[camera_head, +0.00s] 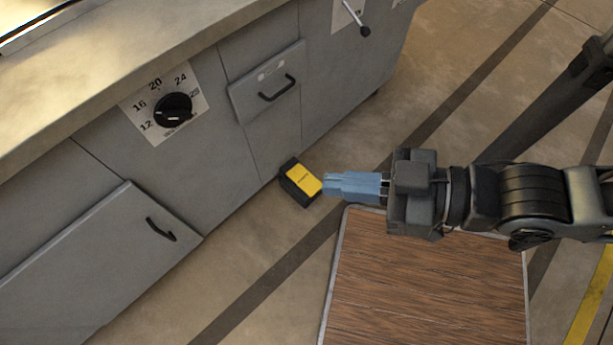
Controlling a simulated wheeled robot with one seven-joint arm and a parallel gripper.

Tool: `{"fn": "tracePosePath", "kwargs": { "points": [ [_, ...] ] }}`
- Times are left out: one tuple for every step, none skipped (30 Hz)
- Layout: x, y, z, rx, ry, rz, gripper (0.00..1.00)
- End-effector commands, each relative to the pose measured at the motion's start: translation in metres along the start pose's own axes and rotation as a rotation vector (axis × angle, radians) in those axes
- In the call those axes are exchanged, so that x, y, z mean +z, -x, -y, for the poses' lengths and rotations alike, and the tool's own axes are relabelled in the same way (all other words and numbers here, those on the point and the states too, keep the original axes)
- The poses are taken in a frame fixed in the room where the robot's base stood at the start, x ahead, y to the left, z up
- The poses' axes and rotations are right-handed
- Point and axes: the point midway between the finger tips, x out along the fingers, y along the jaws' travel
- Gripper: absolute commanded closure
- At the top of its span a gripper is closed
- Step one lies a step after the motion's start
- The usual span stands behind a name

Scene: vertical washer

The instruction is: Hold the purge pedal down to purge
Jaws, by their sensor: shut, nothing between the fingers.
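The purge pedal (303,179) is a small black block with a yellow top and small dark lettering. It sits low at the foot of the grey washer cabinet (215,160), near the floor. My gripper (326,184) has blue fingers, which are shut and empty. In the picture the fingertips meet the right edge of the pedal's yellow top. I cannot tell from this one view whether they touch it or hover above it. I also cannot tell whether the pedal is pressed down.
The cabinet front carries a black dial (173,109), a drawer with a handle (277,88), a lower door (100,260) and a lever (363,30). A brown wood-grain board (425,290) lies below my arm. The striped floor (265,275) left of it is clear.

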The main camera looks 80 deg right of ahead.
Motion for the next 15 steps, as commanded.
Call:
{"fn": "tracePosePath", "kwargs": {
  "points": [
    [0.000,0.000,0.000,0.000,0.000,0.000,1.00],
    [0.000,0.000,0.000,0.000,0.000,0.000,1.00],
    [0.000,0.000,0.000,0.000,0.000,0.000,1.00],
    [0.000,0.000,0.000,0.000,0.000,0.000,1.00],
    [0.002,-0.001,0.000,0.001,0.002,0.001,1.00],
    [0.006,-0.003,-0.001,0.006,0.008,0.006,1.00],
    [0.011,-0.005,-0.001,0.011,0.016,0.011,1.00],
    [0.018,-0.008,-0.002,0.019,0.026,0.019,1.00],
    [0.032,-0.014,-0.003,0.032,0.048,0.038,1.00],
    [0.044,-0.020,-0.005,0.045,0.068,0.055,1.00],
    [0.059,-0.027,-0.007,0.058,0.092,0.077,1.00],
    [0.082,-0.037,-0.010,0.078,0.130,0.111,1.00],
    [0.100,-0.046,-0.013,0.093,0.161,0.142,1.00],
    [0.120,-0.056,-0.015,0.106,0.196,0.175,1.00],
    [0.148,-0.070,-0.020,0.123,0.243,0.225,1.00]
  ]
}}
